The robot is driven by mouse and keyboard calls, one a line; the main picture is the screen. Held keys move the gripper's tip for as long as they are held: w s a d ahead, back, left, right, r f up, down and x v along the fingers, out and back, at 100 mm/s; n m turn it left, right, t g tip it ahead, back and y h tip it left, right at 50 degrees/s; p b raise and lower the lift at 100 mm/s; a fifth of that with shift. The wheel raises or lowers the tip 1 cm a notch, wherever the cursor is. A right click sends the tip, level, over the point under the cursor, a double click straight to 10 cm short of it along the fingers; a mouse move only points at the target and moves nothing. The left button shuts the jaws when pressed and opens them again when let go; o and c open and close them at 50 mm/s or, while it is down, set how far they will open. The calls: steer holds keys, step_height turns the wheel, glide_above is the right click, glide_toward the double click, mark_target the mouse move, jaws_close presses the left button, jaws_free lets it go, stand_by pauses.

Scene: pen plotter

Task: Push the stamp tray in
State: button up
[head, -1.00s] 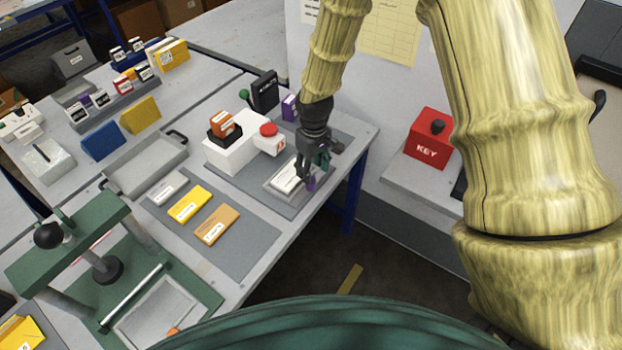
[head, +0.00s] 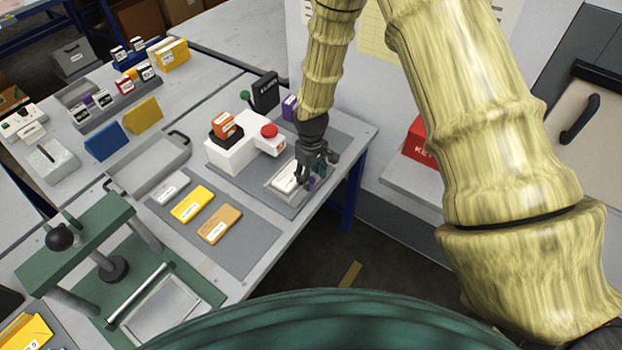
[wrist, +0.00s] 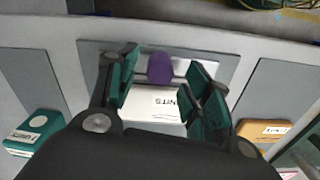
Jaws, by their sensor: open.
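The stamp tray (head: 272,188) is a shallow metal tray at the front of the white stamping machine (head: 232,155), near the table's right edge. A white labelled box (head: 286,178) lies in it. A purple knob (head: 311,184) is at its outer end. In the wrist view the tray (wrist: 222,66), the knob (wrist: 160,68) and the white box (wrist: 150,104) show in front of my gripper. My gripper (head: 312,176) is open over the outer end. In the wrist view its fingers stand apart on either side of the knob; contact cannot be told.
A grey mat with a white, a yellow (head: 192,204) and an orange box (head: 220,224) lies to the left. A green press (head: 75,250) stands at front left. A red box (head: 416,142) is partly behind my arm. An empty grey tray (head: 150,168) lies behind the mat.

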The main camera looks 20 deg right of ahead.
mark_target(311, 179)
steer(key=shift+f+p, duration=0.4)
steer(key=shift+f, duration=1.15)
jaws_close()
